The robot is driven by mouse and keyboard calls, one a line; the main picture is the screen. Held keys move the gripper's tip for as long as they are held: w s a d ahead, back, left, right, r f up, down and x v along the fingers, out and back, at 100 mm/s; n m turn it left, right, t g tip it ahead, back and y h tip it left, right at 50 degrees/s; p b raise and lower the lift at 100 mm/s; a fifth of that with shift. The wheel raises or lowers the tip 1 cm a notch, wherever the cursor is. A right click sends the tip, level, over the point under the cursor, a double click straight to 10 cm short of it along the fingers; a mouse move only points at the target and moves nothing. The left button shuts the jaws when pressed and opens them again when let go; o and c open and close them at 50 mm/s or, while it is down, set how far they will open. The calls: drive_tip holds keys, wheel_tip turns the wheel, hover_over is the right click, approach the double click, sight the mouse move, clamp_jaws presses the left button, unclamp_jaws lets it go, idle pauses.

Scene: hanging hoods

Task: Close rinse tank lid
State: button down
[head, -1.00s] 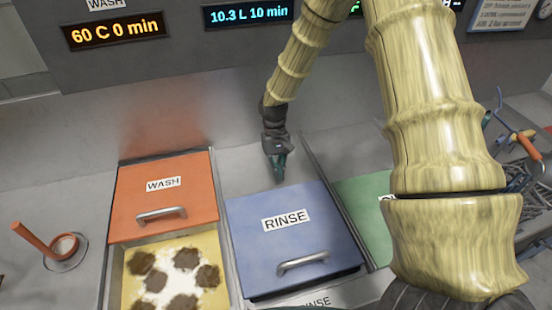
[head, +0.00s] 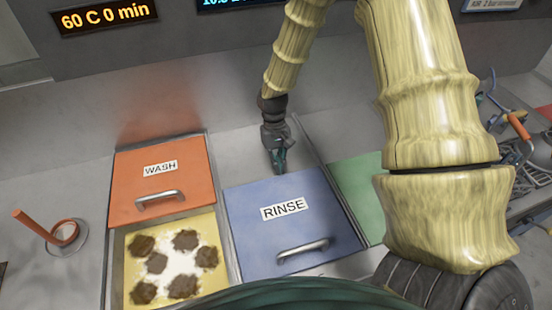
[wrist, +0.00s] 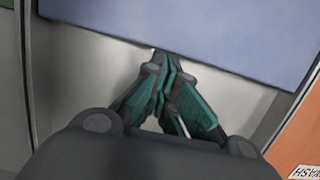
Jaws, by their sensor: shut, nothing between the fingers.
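The rinse tank lid (head: 245,225) is a flat blue panel labelled RINSE, with a metal handle (head: 303,250) near its front edge. Bare grey surface shows behind its rear edge. My gripper (head: 279,168) is shut and empty, pointing down at that rear edge. In the wrist view the shut fingertips (wrist: 165,62) meet the edge of the blue lid (wrist: 220,30); whether they touch or only overlap it, I cannot tell. The strip in front of the lid is partly hidden by a dark green rounded shape at the bottom.
The orange wash lid (head: 185,178) is left of the rinse lid, with a brown-spotted yellow cloth (head: 170,262) in the open front. A green lid (head: 360,190) lies right, partly behind my arm. An orange-handled item (head: 45,232) stands far left. Racked tools (head: 520,140) are at right.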

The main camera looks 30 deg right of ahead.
drive_tip(key=shift+s, duration=0.15)
drive_tip(key=v, duration=1.2)
